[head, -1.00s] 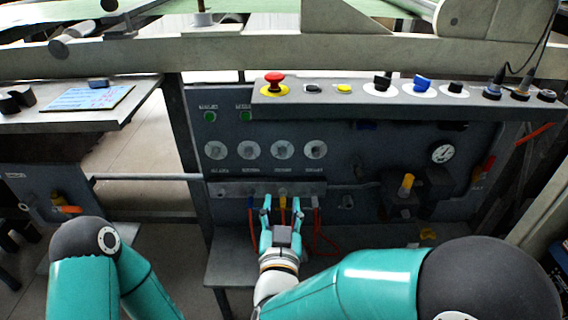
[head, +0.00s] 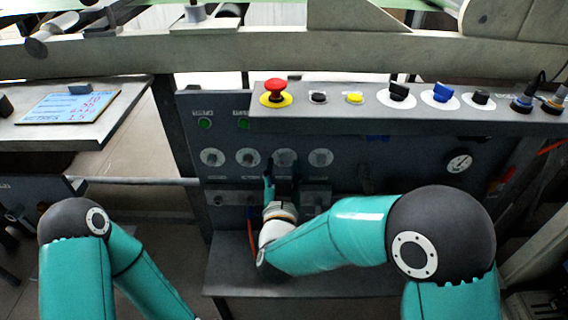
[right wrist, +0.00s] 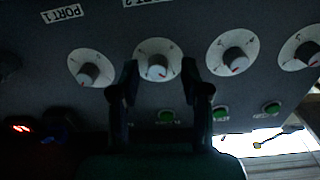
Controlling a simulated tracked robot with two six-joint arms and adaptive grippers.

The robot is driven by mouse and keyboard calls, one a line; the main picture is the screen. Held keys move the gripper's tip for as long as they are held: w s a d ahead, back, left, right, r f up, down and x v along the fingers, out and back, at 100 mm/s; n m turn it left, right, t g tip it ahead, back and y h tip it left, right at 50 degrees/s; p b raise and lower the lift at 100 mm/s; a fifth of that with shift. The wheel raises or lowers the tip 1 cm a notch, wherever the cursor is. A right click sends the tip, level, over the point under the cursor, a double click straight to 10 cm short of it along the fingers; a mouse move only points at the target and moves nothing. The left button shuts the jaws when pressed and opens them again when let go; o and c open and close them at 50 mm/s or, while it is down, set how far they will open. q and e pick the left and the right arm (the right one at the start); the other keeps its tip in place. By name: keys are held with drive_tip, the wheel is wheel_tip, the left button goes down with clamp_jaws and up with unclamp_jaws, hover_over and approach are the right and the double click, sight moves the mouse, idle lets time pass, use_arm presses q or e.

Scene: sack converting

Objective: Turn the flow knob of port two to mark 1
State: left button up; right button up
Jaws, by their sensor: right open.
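Four-knob row on the dark panel: the right gripper (head: 283,172) is in front of the third white dial from the left (head: 284,157). In the right wrist view, the picture is turned over and the open fingers (right wrist: 158,82) stand either side of a grey flow knob (right wrist: 157,71) on its white dial. Whether they touch the knob is unclear. A label, partly cut off and seeming to end in 2, is above this dial; a PORT 1 label (right wrist: 62,12) is above the dial to its left. The knob's exact mark is too small to read. My left gripper is out of view.
Neighbouring knobs (right wrist: 90,74) (right wrist: 234,62) sit close on both sides. A shelf with a red emergency button (head: 275,88) and several switches juts out above the dials. A grey manifold bar (head: 230,197) runs below them. A gauge (head: 459,162) is at the right.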

drive_tip(key=shift+d, duration=0.15)
drive_tip(key=shift+c, duration=0.4)
clamp_jaws()
drive_tip(key=shift+f+b, duration=0.1)
drive_tip(key=shift+b, duration=0.3)
drive_tip(key=shift+m+b, duration=0.35)
drive_tip(key=shift+m, duration=0.15)
drive_tip(key=shift+o, duration=0.4)
unclamp_jaws()
